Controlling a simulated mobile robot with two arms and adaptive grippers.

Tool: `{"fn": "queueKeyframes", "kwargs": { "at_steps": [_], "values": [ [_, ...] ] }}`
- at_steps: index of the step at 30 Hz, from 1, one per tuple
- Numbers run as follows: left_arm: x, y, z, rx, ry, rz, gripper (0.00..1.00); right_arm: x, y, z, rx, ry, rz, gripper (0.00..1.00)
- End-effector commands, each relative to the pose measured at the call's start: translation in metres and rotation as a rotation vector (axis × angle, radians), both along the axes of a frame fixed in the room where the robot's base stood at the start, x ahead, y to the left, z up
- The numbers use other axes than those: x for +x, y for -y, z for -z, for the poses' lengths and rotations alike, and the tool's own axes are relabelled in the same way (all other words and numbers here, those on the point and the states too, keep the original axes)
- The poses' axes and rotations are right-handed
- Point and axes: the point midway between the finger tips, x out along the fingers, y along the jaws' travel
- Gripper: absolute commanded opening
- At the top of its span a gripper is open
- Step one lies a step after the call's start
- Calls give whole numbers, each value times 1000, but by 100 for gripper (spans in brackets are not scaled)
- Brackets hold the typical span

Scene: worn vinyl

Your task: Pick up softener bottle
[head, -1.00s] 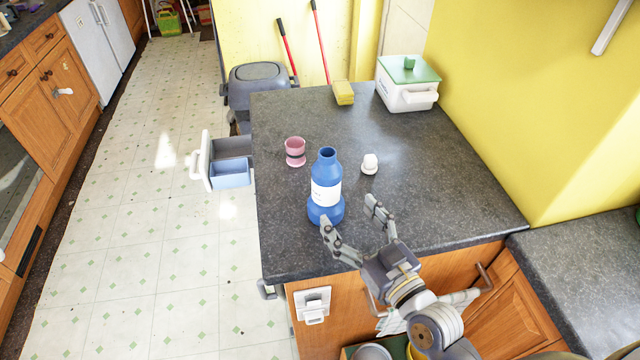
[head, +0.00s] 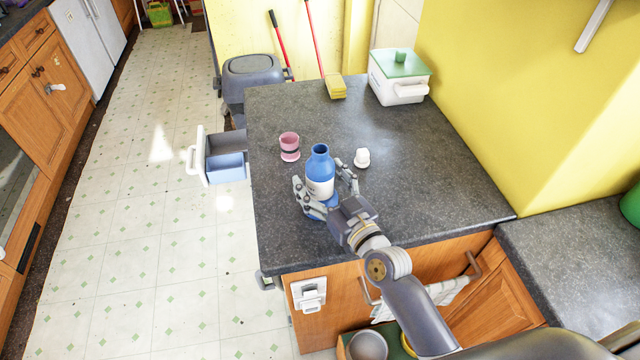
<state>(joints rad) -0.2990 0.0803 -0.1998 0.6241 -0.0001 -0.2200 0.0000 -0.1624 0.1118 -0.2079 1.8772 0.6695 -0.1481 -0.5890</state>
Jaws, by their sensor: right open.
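The softener bottle (head: 320,168) is blue with a white label and an open top. It stands upright on the dark grey counter (head: 420,170). My right gripper (head: 327,186) is open, with one finger on each side of the bottle's lower body. The palm is close to the bottle's near side and hides part of its base. I cannot tell whether the fingers touch it. My left gripper is not in view.
A pink cup (head: 289,146) stands behind left of the bottle, and a small white cap (head: 362,157) behind right. A white box with a green lid (head: 399,77) is at the back. An open drawer (head: 222,160) juts out at the left.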

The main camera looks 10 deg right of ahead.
Motion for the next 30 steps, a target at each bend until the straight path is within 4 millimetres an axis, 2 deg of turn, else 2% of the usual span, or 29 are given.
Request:
{"fn": "queueKeyframes", "kwargs": {
  "at_steps": [7,8,15,16,26,30],
  "values": [
    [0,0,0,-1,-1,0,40,2,-1,0,0,0,0,73],
    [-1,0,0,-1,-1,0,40,1,-1,0,0,0,0,69],
    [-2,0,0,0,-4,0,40,1,0,0,-1,0,0,14],
    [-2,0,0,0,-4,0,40,1,0,0,-1,0,0,11],
    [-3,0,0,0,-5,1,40,2,0,-4,0,4,1,11],
    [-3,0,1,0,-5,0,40,2,0,-13,1,6,2,11]
  ]
}}
